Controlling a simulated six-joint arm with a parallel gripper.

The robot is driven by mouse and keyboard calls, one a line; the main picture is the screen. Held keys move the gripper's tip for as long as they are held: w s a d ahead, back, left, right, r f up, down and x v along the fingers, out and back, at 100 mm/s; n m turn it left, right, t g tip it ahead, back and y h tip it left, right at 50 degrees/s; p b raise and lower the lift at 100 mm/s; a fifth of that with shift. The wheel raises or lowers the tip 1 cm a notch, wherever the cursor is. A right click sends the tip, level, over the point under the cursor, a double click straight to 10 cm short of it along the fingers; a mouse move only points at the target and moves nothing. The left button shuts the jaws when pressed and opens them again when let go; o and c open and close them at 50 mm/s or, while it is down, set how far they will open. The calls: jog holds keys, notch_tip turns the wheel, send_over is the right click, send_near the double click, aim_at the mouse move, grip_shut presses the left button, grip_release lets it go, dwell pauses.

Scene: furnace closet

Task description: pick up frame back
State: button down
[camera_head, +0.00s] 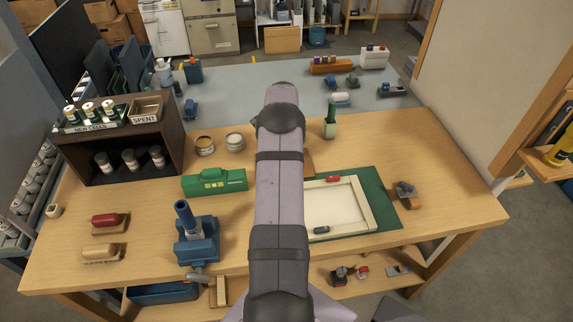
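A pale picture frame (361,190) lies flat on a green mat (387,208) right of centre on the wooden workbench. Its inside shows a cream surface. A brown flat piece (308,163) shows beside the frame's upper left, mostly hidden behind my arm; I cannot tell whether it is the frame back. My arm rises through the middle of the view and covers the frame's left side. My gripper does not show, so I cannot see its fingers or anything in them.
A dark shelf box (120,180) with cans stands at the left.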

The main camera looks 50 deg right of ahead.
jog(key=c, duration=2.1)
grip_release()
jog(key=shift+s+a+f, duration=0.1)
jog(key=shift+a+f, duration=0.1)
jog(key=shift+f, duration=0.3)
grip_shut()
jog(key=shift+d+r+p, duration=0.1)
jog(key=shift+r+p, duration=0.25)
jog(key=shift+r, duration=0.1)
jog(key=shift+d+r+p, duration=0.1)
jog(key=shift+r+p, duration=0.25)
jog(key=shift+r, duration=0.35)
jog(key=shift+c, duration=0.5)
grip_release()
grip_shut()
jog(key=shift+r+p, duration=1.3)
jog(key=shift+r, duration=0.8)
